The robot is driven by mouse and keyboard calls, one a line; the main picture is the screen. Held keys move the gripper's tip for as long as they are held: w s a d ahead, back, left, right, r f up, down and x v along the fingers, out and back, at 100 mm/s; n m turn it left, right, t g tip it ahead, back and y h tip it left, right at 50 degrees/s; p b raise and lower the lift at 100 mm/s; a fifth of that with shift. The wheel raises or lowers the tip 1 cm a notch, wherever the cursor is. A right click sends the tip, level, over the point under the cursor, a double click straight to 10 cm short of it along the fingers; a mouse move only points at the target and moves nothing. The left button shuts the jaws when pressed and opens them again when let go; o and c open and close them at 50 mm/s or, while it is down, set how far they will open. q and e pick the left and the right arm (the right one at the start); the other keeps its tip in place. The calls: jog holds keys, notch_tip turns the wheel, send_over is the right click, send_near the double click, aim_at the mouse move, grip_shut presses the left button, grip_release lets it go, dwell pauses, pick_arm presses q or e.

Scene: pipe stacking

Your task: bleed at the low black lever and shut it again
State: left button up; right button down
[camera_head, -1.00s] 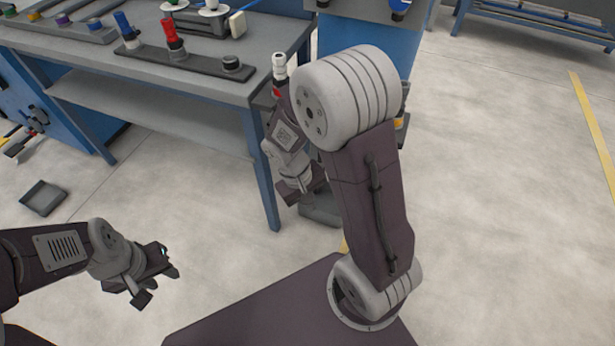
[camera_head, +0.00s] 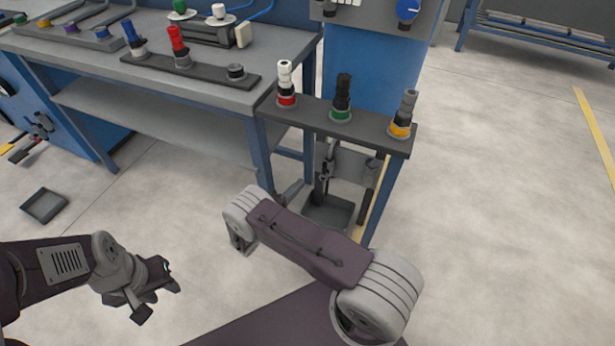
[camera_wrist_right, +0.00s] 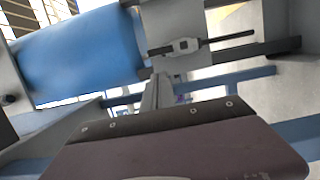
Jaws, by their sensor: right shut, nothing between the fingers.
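A slim black lever with a grey hub (camera_head: 325,172) stands upright, low under the small side stand. It also shows in the right wrist view as a black bar with a grey hub (camera_wrist_right: 186,46), lying across the picture. My right gripper (camera_wrist_right: 156,92) is shut and empty, with its tip just short of the lever and apart from it as far as I can tell. In the head view my right forearm hides most of that gripper. My left gripper (camera_head: 158,298) is open and empty over the floor at lower left.
The stand's dark top (camera_head: 375,122) carries white, black and grey capped fittings. A grey tray (camera_head: 330,212) sits below the lever. The workbench (camera_head: 255,95) stands to the left, with another tray (camera_head: 45,206) on the floor.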

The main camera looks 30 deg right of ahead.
aim_at(324, 171)
jog(key=b+x, duration=0.2)
jog(key=x, duration=0.7)
jog(key=shift+b, duration=0.3)
jog(key=shift+d, duration=0.1)
